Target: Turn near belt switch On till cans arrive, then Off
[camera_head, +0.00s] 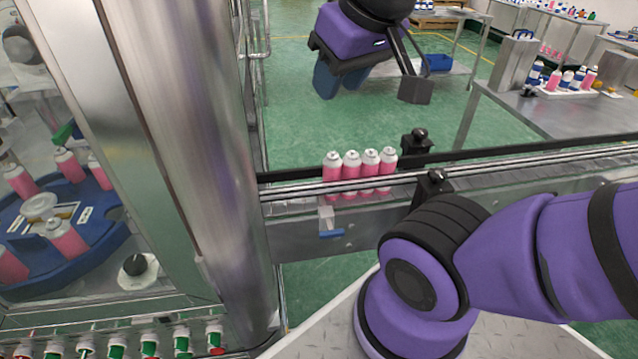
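Several pink cans (360,172) with white tops stand upright in a close row on the conveyor belt (540,160), near its left end at the machine. My gripper (340,80) hangs at the top centre, beyond the belt and clear of the cans. Its dark, blurred parts do not show whether it is open or shut, and I see nothing clearly held. A small pale bracket with a blue lower edge (331,222) sits on the near side of the belt. I cannot make out which part is the near belt switch, or its setting.
A steel column and glass-fronted machine fill the left; a blue turntable (105,236) inside carries more pink cans. A row of green, white and red parts (150,345) lines the bottom left. A steel table (545,110) with bottles stands at back right. My purple arm covers the lower right.

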